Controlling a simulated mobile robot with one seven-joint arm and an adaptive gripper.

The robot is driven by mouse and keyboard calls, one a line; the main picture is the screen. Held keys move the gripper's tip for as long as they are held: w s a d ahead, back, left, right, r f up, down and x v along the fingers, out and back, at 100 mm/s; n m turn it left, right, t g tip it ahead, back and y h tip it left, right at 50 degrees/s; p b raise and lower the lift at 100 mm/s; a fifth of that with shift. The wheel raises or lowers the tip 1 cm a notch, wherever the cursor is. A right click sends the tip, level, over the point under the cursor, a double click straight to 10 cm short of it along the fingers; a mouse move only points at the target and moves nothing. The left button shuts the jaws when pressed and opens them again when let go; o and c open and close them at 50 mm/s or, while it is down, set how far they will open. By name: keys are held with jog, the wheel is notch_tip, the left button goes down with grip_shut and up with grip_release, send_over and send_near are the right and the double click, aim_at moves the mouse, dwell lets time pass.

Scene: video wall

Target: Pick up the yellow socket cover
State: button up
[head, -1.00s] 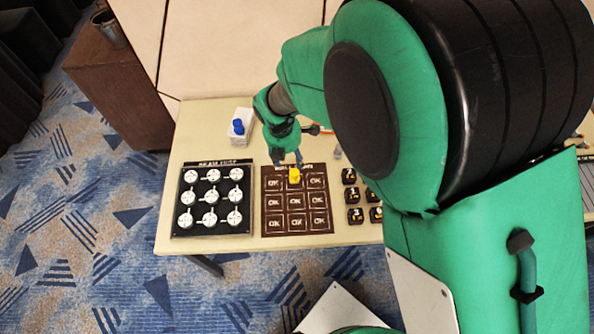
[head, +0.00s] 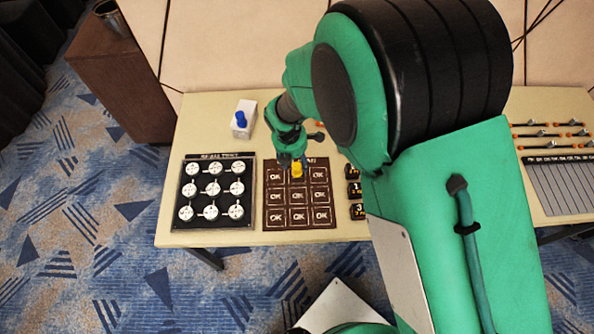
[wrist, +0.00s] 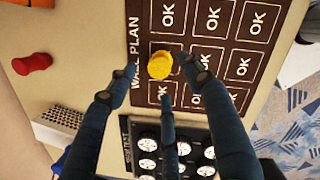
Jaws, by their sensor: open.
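The yellow socket cover (head: 297,169) sits on the top row of the brown board (head: 308,189) marked with OK squares, in the middle column. In the wrist view the cover (wrist: 160,65) is a round yellow piece on the board, just beyond my fingertips. My gripper (head: 292,160) is over the top edge of the board, close to the cover. In the wrist view the dark fingers of my gripper (wrist: 161,88) are spread apart, with the cover in front of and partly between the tips. Nothing is held. I cannot tell whether a finger touches the cover.
A black board (head: 213,225) with several white round pieces lies left of the brown board. A white box with a blue knob (head: 240,120) stands behind it. A red knob (wrist: 32,64) shows in the wrist view. Black numbered blocks (head: 355,190) lie right of the brown board.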

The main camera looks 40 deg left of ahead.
aim_at(297, 166)
jog(key=shift+f, duration=0.25)
jog(key=shift+w+f+b, duration=0.25)
jog(key=shift+f+b, duration=0.15)
jog(key=shift+f, duration=0.9)
jog(key=shift+w+f+b, duration=0.25)
jog(key=shift+f+b, duration=0.15)
jog(key=shift+f, duration=0.9)
jog(key=c, duration=0.9)
